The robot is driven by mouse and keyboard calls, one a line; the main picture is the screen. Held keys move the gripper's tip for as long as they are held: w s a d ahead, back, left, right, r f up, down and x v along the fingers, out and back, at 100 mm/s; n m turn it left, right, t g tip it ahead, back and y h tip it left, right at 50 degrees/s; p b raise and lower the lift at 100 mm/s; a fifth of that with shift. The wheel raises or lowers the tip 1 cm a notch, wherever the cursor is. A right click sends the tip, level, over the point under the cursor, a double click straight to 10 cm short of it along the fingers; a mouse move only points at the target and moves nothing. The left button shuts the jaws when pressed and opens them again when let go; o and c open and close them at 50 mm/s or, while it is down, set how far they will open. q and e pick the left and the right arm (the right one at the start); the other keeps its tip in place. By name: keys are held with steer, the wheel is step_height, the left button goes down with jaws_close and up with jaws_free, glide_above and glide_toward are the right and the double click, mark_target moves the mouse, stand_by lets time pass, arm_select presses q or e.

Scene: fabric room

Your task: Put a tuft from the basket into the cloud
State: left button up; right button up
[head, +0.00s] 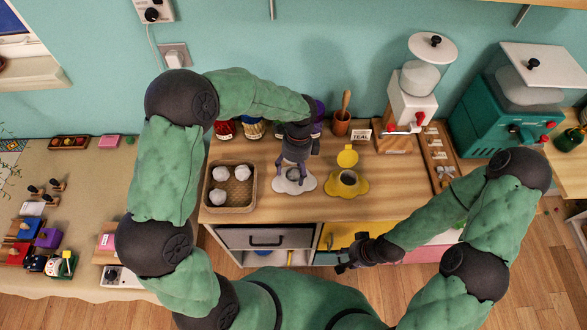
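The basket (233,209) stands at the left of the wooden worktop, with three white tufts (242,173) in it and a bare spot at its lower right. A pale cloud-shaped piece (306,186) lies to its right. My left gripper (293,175) points down over this cloud, its fingers spread around something pale grey. I cannot tell whether that is a tuft or part of the cloud. My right gripper (346,264) is low in front of the cabinet, away from the basket and cloud. No tuft shows in it, and its fingers are too dark to read.
A yellow cloud-shaped piece (360,189) with a dark opening is just right of the pale one. A white dispenser (412,97) and a teal machine (500,115) stand right.

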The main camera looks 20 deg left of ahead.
arm_select(q)
step_height(320, 180, up, 12)
steer(key=w, duration=0.2)
steer(key=shift+d, duration=0.3)
steer(key=shift+f, duration=0.15)
stand_by(0.6)
